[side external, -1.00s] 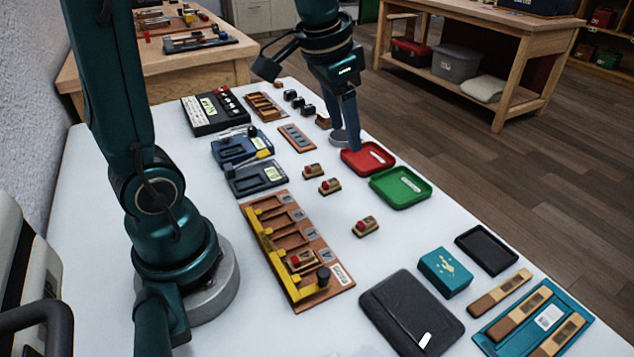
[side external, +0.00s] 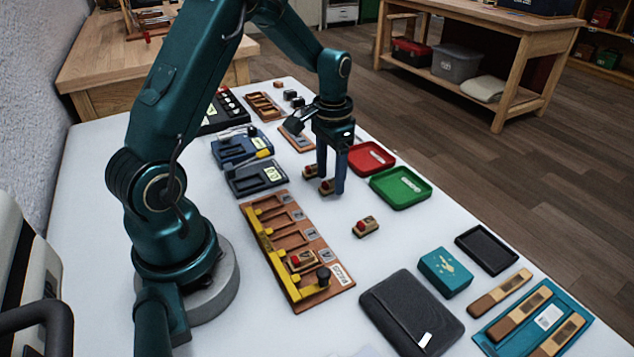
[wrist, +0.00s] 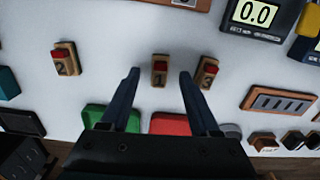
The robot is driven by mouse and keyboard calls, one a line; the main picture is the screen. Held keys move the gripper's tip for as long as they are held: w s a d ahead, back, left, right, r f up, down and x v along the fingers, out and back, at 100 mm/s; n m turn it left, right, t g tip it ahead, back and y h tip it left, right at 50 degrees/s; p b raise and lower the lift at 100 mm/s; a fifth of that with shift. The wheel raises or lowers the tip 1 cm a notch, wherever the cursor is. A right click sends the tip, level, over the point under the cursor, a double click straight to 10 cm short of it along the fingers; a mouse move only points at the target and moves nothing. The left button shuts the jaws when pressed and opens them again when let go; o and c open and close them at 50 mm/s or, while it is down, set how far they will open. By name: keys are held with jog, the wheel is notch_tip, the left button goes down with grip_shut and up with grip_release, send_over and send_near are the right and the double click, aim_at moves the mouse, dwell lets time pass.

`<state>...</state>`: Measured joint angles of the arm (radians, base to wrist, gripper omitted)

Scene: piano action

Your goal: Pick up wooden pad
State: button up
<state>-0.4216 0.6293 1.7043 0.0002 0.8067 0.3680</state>
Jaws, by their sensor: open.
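Three loose wooden pads with red tops lie on the white table. In the wrist view, pad 1 (wrist: 160,78) is between my open fingertips (wrist: 160,73), apart from both. Pad 3 (wrist: 209,66) is just right of the right finger, and pad 2 (wrist: 65,62) is off to the left. In the side view, my gripper (side external: 331,184) points down around the middle pad (side external: 327,188); its height above the table is hard to tell. Pad 2 (side external: 365,227) is clear of it. Another pad (side external: 301,261) sits in the slotted wooden rack (side external: 283,222) with a yellow bar.
A red tray (side external: 371,157) and green tray (side external: 401,187) stand right of the gripper. Blue instruments (side external: 255,178) are at the left. A black case (side external: 411,312), teal box (side external: 445,271) and black tray (side external: 487,249) lie nearer the front.

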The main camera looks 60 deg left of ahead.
jog(key=shift+f, duration=0.25)
grip_shut()
jog(key=shift+r, duration=0.1)
